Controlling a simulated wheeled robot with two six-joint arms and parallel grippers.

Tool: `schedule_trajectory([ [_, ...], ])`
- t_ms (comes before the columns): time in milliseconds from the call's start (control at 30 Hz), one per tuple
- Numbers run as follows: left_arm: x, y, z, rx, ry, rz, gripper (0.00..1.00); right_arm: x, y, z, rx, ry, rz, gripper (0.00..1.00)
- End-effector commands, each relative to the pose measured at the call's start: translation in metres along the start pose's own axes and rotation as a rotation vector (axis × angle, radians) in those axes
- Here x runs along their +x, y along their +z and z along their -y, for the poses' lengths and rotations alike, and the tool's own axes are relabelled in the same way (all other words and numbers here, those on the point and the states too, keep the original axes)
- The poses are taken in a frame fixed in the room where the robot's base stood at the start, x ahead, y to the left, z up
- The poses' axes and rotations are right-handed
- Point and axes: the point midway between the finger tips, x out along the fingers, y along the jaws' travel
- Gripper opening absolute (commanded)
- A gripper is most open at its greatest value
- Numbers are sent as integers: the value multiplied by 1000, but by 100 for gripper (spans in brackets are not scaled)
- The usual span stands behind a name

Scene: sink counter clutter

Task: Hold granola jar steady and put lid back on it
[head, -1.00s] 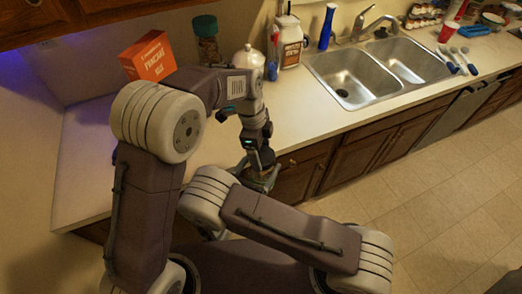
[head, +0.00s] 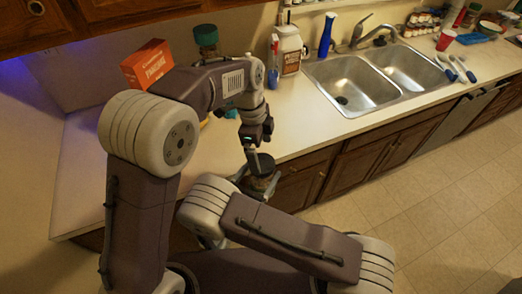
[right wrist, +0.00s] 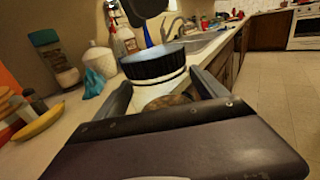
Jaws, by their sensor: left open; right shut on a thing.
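The granola jar (right wrist: 172,101) is held between the two fingers of my right gripper (right wrist: 163,95), seen in the right wrist view. The dark round lid (right wrist: 155,64) sits on top of the jar, with a pale band beneath it; I cannot tell whether it is fully seated. In the head view the lid (head: 262,164) shows at the counter's front edge, above the partly hidden jar (head: 258,184). My left gripper (head: 251,149) is open just above the lid and appears apart from it. A dark part of it shows at the top of the right wrist view.
An orange pancake box (head: 147,63) and a green-lidded jar (head: 206,37) stand at the back left. A white labelled bottle (head: 290,50) and a blue bottle (head: 327,30) stand beside the double sink (head: 352,82). A banana (right wrist: 40,122) and teal cloth (right wrist: 93,82) lie on the counter.

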Motion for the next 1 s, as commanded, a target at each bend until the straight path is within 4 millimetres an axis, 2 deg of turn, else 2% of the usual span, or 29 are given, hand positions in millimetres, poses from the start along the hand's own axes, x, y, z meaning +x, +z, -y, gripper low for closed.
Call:
schedule_trajectory([
  [233,-1,0,0,0,0,0,100,0,1,0,1,0,2,0],
  [333,-9,0,1,0,-3,-1,100,0,1,0,1,0,2,0],
  [700,-89,0,2,0,-5,-1,100,0,1,0,1,0,2,0],
  [833,-109,0,2,-1,-3,-1,100,0,1,0,1,0,2,0],
  [1000,-119,0,1,-1,1,0,100,0,1,0,1,0,2,0],
])
